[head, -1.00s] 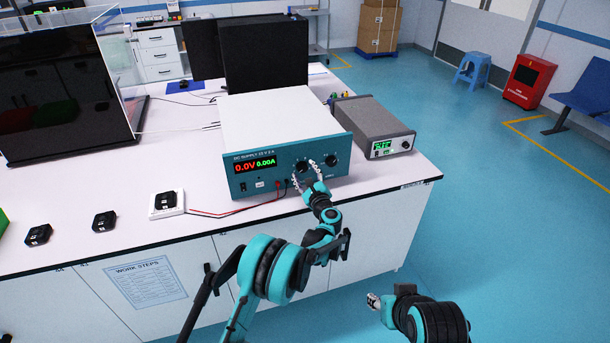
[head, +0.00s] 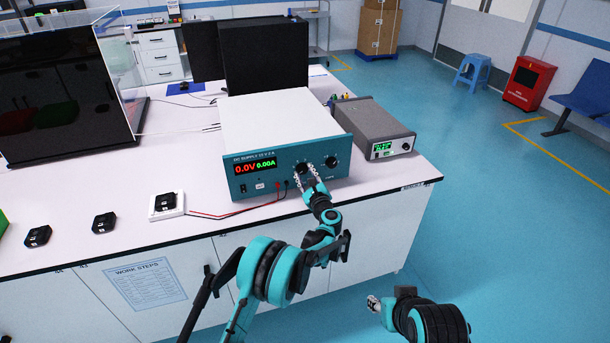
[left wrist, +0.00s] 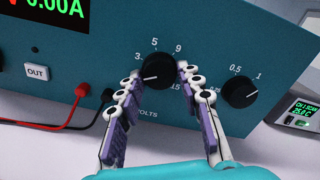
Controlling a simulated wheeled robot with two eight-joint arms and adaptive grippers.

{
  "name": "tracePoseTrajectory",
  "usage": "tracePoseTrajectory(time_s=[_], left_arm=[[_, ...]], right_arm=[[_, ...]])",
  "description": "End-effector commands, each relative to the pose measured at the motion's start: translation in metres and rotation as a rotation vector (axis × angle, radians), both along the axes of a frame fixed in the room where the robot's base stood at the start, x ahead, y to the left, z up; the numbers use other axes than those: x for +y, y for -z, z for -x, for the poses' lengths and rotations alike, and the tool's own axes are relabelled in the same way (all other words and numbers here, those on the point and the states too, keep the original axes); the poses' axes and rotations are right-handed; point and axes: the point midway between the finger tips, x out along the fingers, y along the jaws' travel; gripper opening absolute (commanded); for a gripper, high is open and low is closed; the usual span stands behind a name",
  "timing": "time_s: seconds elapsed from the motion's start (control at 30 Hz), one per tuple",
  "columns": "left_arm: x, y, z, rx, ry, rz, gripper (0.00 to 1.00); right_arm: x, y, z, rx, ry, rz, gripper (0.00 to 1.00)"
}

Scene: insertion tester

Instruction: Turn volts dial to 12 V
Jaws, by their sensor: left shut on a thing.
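The teal DC supply (head: 285,150) stands on the bench, its red display (head: 245,169) reading 0.0V beside a green 0.00A. Its black volts dial (left wrist: 157,72) has 3, 5 and 9 visible around it, and a partly covered 15 at the right. The dial's white mark points left and slightly down, below the 3. My left gripper (head: 306,171) is shut on the volts dial; in the left wrist view its fingers (left wrist: 156,82) lie on either side of it. My right gripper (head: 374,303) hangs low in front of the bench, too small to read.
A second black dial (left wrist: 239,92), marked 0.5 and 1, sits close right of the left fingers. Red and black leads (left wrist: 50,124) plug in at the left. A grey instrument (head: 375,130) stands right of the supply.

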Motion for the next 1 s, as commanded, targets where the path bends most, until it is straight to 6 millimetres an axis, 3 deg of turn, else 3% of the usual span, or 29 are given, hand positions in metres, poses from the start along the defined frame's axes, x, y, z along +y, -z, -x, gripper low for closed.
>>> tracePoseTrajectory(time_s=[1.0], left_arm=[[0.002,-0.001,0.0,0.289,0.0,-0.891,0.07]], right_arm=[[0.0,0.016,0.0,0.0,0.0,0.0,0.4]])
